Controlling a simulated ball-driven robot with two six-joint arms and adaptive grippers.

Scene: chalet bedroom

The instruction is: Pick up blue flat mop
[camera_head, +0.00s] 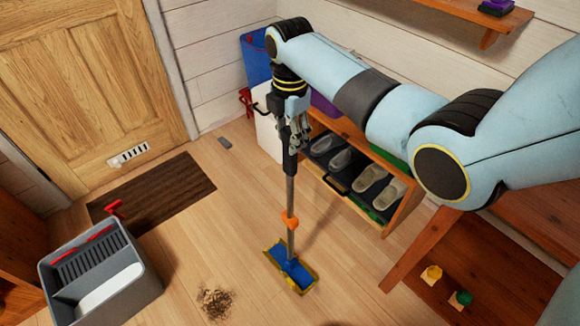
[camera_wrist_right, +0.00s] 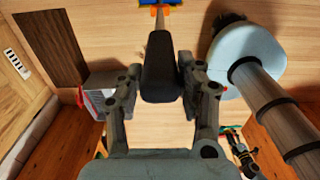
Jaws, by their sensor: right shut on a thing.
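The blue flat mop (camera_head: 290,266) has a blue and yellow head low over the wooden floor, an orange joint and a grey pole with a dark handle. I cannot tell whether the head touches the floor. My right gripper (camera_head: 296,138) is shut on the dark top of the handle, and the pole hangs nearly upright below it. In the right wrist view, the black handle (camera_wrist_right: 161,70) lies between the fingers of my right gripper (camera_wrist_right: 176,80), with part of the blue head at the top edge. My left gripper is not in view.
A grey mop bucket (camera_head: 105,285) with red parts stands at the left. A dark doormat (camera_head: 152,192) lies by the wooden door. A small debris pile (camera_head: 215,302) is left of the mop head. A shoe rack (camera_head: 402,208) with shoes stands close on the right.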

